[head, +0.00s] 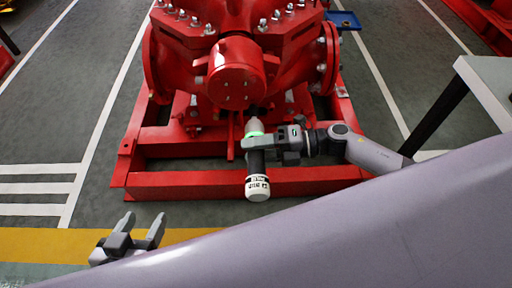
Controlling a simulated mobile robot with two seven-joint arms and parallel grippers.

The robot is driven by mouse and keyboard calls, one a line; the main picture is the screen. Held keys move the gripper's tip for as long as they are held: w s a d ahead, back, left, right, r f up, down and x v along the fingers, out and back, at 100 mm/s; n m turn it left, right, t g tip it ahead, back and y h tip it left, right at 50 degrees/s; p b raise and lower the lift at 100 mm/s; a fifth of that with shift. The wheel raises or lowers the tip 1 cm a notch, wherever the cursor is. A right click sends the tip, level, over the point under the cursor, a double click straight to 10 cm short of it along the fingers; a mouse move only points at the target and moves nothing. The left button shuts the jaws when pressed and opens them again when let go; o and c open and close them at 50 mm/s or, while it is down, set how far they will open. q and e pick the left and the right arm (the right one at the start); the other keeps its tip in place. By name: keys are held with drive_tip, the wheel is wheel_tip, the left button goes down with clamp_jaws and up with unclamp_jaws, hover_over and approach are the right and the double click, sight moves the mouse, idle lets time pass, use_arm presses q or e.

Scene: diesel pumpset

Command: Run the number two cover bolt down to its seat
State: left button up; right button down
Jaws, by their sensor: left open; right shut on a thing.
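A large red pump (182,60) stands on a red base frame. Its round end cover (236,76) faces me, with small bolt heads on its face. My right gripper (256,142) is shut on a dark cylindrical tool (257,165) with a white, labelled end and a green-lit ring. The tool's far end is just below the round cover, close to the pump. Whether it touches a bolt I cannot tell, and I cannot pick out the number two bolt. My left gripper (142,226) is open and empty at the lower left, over the floor by the yellow stripe.
The red base frame's front rail (170,186) runs below the tool. A blue tray (344,20) lies behind the pump at right. A grey table (486,88) stands at the right edge.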

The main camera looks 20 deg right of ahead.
sight(256, 163)
drive_tip(key=shift+w+d+r, duration=0.1)
drive_tip(key=shift+w, duration=0.3)
idle(0.3)
drive_tip(key=shift+s, duration=0.15)
idle(0.4)
drive_tip(key=shift+w+b, duration=0.3)
drive_tip(key=shift+w, duration=0.05)
idle(0.6)
drive_tip(key=shift+w+d+r, duration=0.1)
drive_tip(key=shift+w+d, duration=0.1)
drive_tip(key=shift+w, duration=0.1)
idle(1.1)
drive_tip(key=shift+s, duration=0.1)
idle(0.4)
drive_tip(key=shift+s+a+p, duration=0.25)
drive_tip(key=shift+s+p, duration=0.2)
drive_tip(key=shift+s, duration=0.3)
drive_tip(key=shift+s+a+p, duration=0.25)
drive_tip(key=shift+s+p, duration=0.25)
drive_tip(key=shift+s, duration=0.2)
drive_tip(key=shift+s+a+p, duration=0.25)
drive_tip(key=shift+s+p, duration=0.2)
drive_tip(key=shift+s, duration=0.3)
drive_tip(key=shift+s+a, duration=0.1)
drive_tip(key=shift+s, duration=0.25)
